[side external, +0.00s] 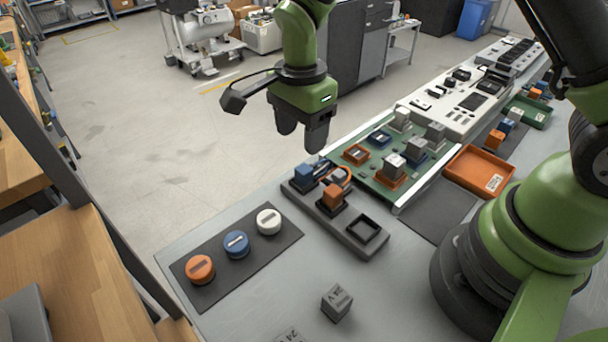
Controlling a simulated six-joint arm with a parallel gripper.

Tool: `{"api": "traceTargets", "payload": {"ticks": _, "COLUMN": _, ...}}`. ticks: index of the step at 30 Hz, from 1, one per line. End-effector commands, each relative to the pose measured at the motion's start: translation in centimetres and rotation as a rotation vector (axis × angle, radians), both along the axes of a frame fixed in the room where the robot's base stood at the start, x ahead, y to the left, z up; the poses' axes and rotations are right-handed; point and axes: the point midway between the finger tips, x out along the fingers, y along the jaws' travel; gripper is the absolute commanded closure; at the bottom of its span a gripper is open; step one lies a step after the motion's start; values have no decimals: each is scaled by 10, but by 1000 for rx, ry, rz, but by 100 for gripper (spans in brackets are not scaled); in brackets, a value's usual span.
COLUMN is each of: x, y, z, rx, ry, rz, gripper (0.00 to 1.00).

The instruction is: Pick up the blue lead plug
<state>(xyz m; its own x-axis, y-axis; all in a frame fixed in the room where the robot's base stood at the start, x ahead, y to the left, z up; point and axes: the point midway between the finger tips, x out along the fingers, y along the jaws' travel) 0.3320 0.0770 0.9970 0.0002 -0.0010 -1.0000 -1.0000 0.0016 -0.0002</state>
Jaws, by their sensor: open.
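A blue plug (303,174) sits upright at the left end of a dark socket strip (360,252) on the grey bench. A square socket at the strip's right end is empty. My gripper (302,138) is open and empty, pointing down above and slightly behind the blue plug in the picture, apart from it. Any lead on the near blue plug is too small to make out.
A dark mat (208,295) holds orange, blue and white round caps at the front left. A grey cube (336,302) lies in front. A green board (375,178) with raised blocks stands behind the strip, and an orange tray (480,172) is at the right.

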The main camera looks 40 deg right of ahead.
Motion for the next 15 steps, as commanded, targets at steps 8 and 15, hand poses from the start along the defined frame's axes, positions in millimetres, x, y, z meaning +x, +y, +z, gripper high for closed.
{"api": "traceTargets", "payload": {"ticks": 8, "x": -1, "y": -1, "z": -34, "rx": 0, "ry": 3, "rz": 0, "gripper": 43}}
{"api": "traceTargets", "payload": {"ticks": 15, "x": -3, "y": -6, "z": -66, "rx": 0, "ry": 5, "rz": 0, "gripper": 43}}
